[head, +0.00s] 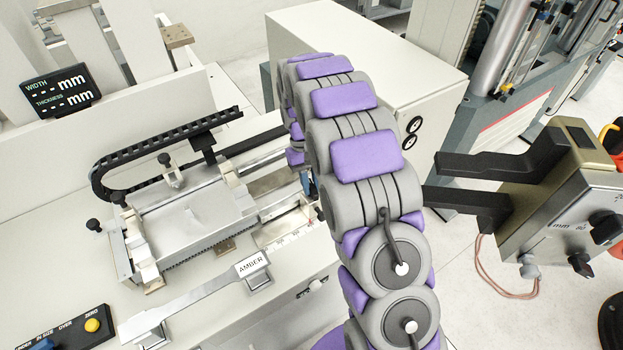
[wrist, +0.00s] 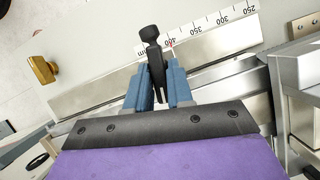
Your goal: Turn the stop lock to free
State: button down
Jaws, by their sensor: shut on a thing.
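In the wrist view a black lever with a rounded head (wrist: 152,48), which looks like the stop lock, stands beside the printed scale. My gripper (wrist: 158,82) has its two blue fingers on either side of the lever's lower stem and is shut on it. The lever's head sticks out beyond the fingertips, tilted slightly left. In the head view my gripper (head: 307,182) shows only as a bit of blue beside the ruled rail (head: 290,228). My arm hides the lever there.
In the head view an AMBER specimen (head: 200,295) lies in front of the slide. A dark-armed device (head: 550,190) stands right of my arm.

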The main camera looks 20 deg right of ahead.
jog(key=shift+w+a+n+h+p, duration=0.1)
jog(key=shift+n+h+p, duration=0.35)
jog(key=shift+n, duration=0.65)
jog(key=c, duration=1.1)
grip_release()
jog(key=shift+s+a+f, duration=0.1)
jog(key=shift+s+a, duration=0.05)
jog(key=shift+s, duration=0.05)
